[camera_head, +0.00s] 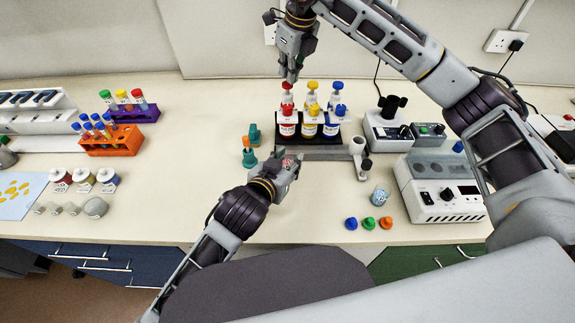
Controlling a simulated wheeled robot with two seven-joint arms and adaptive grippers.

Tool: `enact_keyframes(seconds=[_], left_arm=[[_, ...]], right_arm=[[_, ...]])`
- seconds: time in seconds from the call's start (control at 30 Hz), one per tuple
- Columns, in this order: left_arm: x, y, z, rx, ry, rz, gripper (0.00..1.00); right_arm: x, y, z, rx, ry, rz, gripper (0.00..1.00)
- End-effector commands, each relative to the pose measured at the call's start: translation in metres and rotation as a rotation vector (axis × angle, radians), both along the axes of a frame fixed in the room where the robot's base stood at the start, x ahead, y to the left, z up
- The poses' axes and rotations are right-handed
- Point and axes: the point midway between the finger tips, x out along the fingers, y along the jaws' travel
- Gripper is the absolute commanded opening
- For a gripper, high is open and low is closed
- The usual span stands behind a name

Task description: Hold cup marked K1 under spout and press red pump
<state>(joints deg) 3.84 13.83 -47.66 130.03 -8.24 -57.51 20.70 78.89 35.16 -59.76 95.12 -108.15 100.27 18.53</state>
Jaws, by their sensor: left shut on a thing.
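Three pump bottles stand in a dark rack: the red pump bottle (287,124), a yellow one (310,124) and a blue one (333,122). My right gripper (291,78) points down just above the top of the red pump; its fingers look closed together and empty, and I cannot tell whether they touch the pump. My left gripper (289,166) is shut on a small cup (288,162) in front of the red bottle, roughly below its spout. The fingers hide most of the cup, and its marking cannot be read.
White devices (440,188) stand at right. Tube racks (112,143) and lidded jars (84,179) are at left.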

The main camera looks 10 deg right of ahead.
Motion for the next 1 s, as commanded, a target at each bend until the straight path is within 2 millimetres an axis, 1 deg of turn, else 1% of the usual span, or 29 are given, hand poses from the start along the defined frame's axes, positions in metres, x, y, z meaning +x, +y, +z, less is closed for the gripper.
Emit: enact_keyframes(seconds=[1.0], left_arm=[[0.073, -0.014, 0.001, 0.001, -0.002, 0.001, 0.19]], right_arm=[[0.000, 0.000, 0.000, 0.000, 0.000, 0.000, 0.00]])
